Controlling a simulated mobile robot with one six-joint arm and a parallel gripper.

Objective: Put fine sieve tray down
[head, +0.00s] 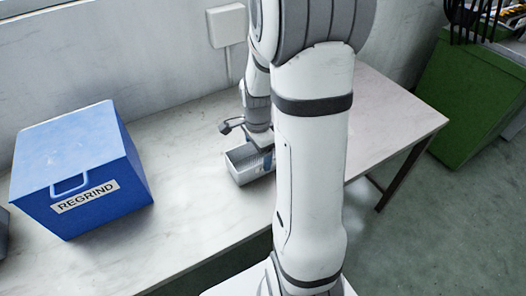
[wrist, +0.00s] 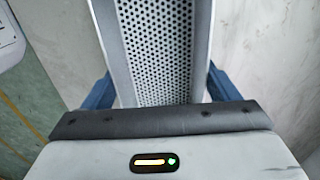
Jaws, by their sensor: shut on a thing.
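The fine sieve tray (head: 240,163) is a grey metal tray with a perforated floor. In the head view it is at the table's middle, below my wrist and partly hidden by my arm. In the wrist view the tray (wrist: 157,50) runs up from my gripper, with its holes in plain sight. My gripper (wrist: 160,92) is shut on the tray, with a blue finger at each side wall. I cannot tell whether the tray touches the table top.
The pale table (head: 205,215) has bare room left of the tray. A blue box labelled REGRIND (head: 85,170) stands farther left. A wall box (head: 227,26) is behind. A green bin (head: 465,95) stands past the table's right end.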

